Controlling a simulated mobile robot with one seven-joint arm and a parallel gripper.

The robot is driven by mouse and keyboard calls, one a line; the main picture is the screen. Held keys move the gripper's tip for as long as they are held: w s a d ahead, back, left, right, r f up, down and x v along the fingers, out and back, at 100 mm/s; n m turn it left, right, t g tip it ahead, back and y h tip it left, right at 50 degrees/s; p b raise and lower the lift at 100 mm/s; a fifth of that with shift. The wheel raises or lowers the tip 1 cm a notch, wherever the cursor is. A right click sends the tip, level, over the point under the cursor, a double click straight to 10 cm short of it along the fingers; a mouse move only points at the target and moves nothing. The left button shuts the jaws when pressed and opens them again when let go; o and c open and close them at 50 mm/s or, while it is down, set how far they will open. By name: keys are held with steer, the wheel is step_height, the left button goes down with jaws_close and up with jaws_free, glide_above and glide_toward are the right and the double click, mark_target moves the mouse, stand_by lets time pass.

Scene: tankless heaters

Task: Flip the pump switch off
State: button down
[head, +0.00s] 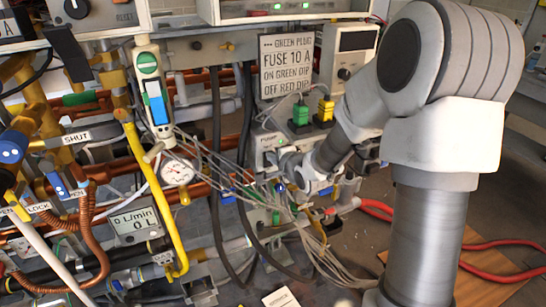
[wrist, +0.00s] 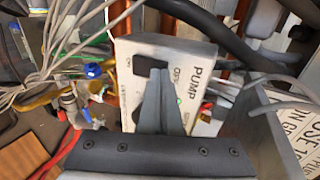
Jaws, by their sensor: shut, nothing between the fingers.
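The pump box (wrist: 190,62) is a pale box lettered PUMP in the wrist view, with a smaller ON/OFF-like marking beside my fingers. A dark switch part (wrist: 143,64) shows on its face at my fingertips; its position is hard to read. My gripper (wrist: 158,73) is shut and empty, its grey fingers over the box face close to that dark part. I cannot tell whether they touch it. In the head view the pump box (head: 267,142) is partly hidden by my gripper (head: 279,158), which reaches in from the right.
Loose grey cables (head: 240,172) hang left of and below the box. Green and yellow plugs (head: 325,108) stand just above right. A pressure gauge (head: 178,172) and a yellow pipe (head: 160,200) are to the left. A red hose (head: 490,270) lies on the floor at right.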

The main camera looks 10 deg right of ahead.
steer(key=shift+w, duration=0.1)
steer(key=shift+r, duration=0.15)
steer(key=shift+r+p, duration=0.65)
steer(key=shift+r, duration=0.05)
